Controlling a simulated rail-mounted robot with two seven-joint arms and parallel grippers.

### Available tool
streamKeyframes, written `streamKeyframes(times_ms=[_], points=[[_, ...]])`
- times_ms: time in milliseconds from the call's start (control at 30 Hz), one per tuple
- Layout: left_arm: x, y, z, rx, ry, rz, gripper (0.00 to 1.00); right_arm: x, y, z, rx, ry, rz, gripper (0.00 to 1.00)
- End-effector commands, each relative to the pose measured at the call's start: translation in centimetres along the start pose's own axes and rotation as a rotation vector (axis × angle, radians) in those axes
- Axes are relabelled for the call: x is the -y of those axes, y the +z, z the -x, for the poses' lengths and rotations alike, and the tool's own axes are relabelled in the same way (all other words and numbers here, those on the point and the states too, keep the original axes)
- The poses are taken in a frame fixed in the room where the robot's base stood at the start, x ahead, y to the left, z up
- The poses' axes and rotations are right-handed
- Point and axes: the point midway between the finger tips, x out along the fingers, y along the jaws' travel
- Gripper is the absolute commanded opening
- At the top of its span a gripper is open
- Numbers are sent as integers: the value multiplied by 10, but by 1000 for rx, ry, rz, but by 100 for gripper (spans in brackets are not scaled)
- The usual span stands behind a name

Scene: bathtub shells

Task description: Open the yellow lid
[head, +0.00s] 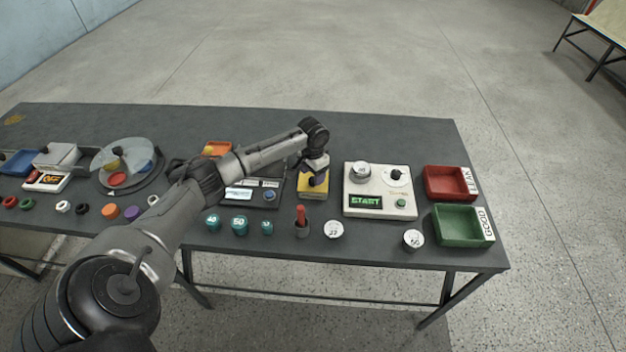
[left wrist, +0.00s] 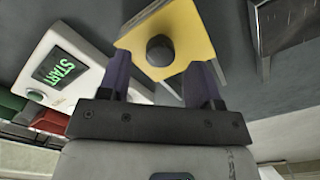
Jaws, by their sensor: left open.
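The yellow lid (head: 308,194) tops a small box on the table, right of the dark panel device. A round black knob (left wrist: 160,50) stands on its face. In the left wrist view the yellow lid (left wrist: 190,25) fills the top middle. My left gripper (head: 314,172) is over the lid's back part, partly hiding it and the knob. In the left wrist view the two purple fingers of my left gripper (left wrist: 163,70) are apart, one on each side below the knob. They hold nothing; contact with the lid cannot be told. My right gripper is not in view.
A white START device (head: 378,182) stands close to the right of the lid. Red (head: 446,170) and green (head: 462,215) trays are at the right end. A red-topped piece (head: 301,215) and several teal weights (head: 239,224) stand in front. Free tabletop lies behind.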

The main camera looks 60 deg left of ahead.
Motion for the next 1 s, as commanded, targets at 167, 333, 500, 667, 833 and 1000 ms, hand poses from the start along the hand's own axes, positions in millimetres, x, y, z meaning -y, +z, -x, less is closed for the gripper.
streamKeyframes(times_ms=[167,333,500,667,833,1000], points=[[0,0,-18,1,-1,0,58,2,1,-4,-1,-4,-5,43],[0,0,-24,0,-1,-1,58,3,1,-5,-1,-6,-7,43],[0,0,-25,0,-1,-1,58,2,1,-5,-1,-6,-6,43],[0,0,-25,1,-1,-1,57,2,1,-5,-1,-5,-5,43],[0,0,-25,0,-1,-1,40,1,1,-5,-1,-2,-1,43],[0,0,-25,0,-1,-1,24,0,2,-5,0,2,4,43]])
